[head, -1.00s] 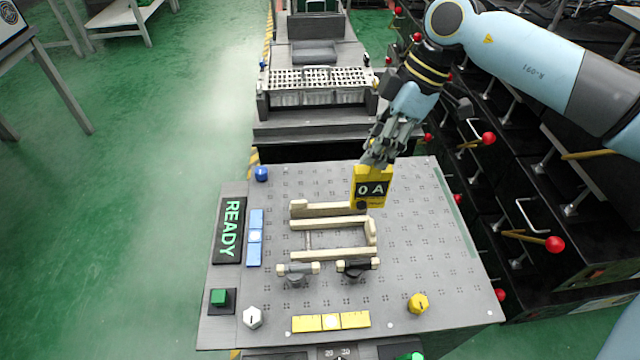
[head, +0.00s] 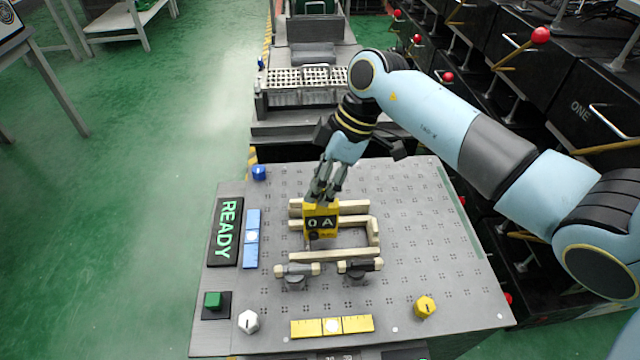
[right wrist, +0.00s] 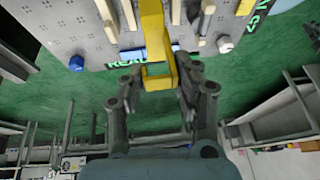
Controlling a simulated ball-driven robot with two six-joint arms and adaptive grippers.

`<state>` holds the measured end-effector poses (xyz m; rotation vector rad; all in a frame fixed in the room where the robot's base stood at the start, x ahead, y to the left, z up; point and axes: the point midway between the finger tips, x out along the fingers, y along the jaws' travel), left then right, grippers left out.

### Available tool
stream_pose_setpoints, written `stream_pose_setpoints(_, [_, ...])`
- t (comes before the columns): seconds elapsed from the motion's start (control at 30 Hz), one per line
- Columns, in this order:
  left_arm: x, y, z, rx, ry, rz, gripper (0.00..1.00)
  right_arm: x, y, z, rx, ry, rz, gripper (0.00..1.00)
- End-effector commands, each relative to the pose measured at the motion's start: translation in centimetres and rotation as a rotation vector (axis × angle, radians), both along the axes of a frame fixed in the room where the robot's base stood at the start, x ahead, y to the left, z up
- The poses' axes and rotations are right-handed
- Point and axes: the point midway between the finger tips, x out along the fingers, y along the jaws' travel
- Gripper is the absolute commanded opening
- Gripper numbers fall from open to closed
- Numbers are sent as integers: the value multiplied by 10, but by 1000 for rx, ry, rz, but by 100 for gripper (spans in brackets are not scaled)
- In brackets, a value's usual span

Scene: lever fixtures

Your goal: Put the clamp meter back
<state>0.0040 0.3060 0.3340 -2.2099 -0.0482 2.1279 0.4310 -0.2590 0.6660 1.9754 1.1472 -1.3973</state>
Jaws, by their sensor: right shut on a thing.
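The clamp meter (head: 320,220) is yellow with a dark display reading "0 A". My right gripper (head: 325,192) is shut on its upper end and holds it upright over the left part of the cream bar frame (head: 375,232) on the grey panel. I cannot tell whether the meter touches the bars. In the right wrist view the yellow meter (right wrist: 154,40) runs up from between the two fingers of the right gripper (right wrist: 160,80). My left gripper is in neither view.
On the panel (head: 420,240) are a READY sign (head: 225,232), a blue strip (head: 251,238), a yellow strip (head: 331,326), two clamps (head: 298,270) and several knobs. Dark machines with red-knobbed levers (head: 540,36) stand to the right.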

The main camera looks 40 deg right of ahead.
Motion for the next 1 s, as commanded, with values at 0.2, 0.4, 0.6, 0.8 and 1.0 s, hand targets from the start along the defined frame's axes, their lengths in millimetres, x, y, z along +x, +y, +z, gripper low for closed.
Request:
stream_pose_setpoints(0.2, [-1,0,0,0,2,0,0,0,0,-3,0,0,-1,0])
stream_pose_setpoints(0.4, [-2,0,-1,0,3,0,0,0,0,-9,0,-1,-1,0])
stream_pose_setpoints(0.6, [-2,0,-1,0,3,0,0,0,0,-11,0,0,-1,32])
stream_pose_setpoints(0.8, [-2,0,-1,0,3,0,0,0,0,-11,0,0,-1,53])
stream_pose_setpoints(1.0, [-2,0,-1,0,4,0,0,0,0,-11,-1,-1,0,53])
